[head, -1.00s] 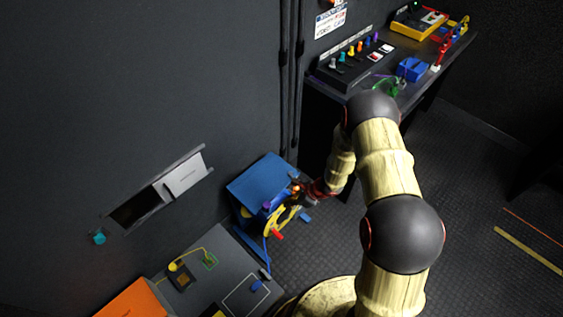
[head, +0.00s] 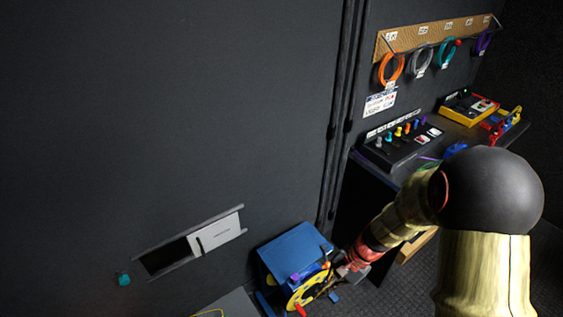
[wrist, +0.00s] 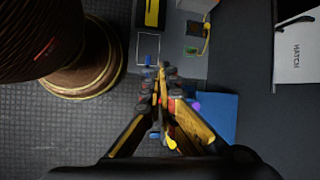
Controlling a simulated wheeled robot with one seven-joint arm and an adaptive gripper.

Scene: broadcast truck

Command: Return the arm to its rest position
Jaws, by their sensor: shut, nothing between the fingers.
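My arm reaches down from the right side of the head view, and my gripper (head: 343,272) is low beside the blue box (head: 293,252) with its yellow reel (head: 308,290). In the wrist view my gripper (wrist: 163,78) has its fingertips together, with nothing held between them. The blue box (wrist: 218,112) lies partly behind and to the right of the fingers there. In the head view I cannot tell whether the gripper touches the reel.
A wall hatch (head: 215,233) with a white sliding panel is at the left. A bench holds a black switch panel (head: 402,145) and a yellow device (head: 468,107). Coloured cable coils (head: 391,69) hang above it. A grey surface (head: 232,304) is at the bottom. Patterned floor (wrist: 50,135) shows in the wrist view.

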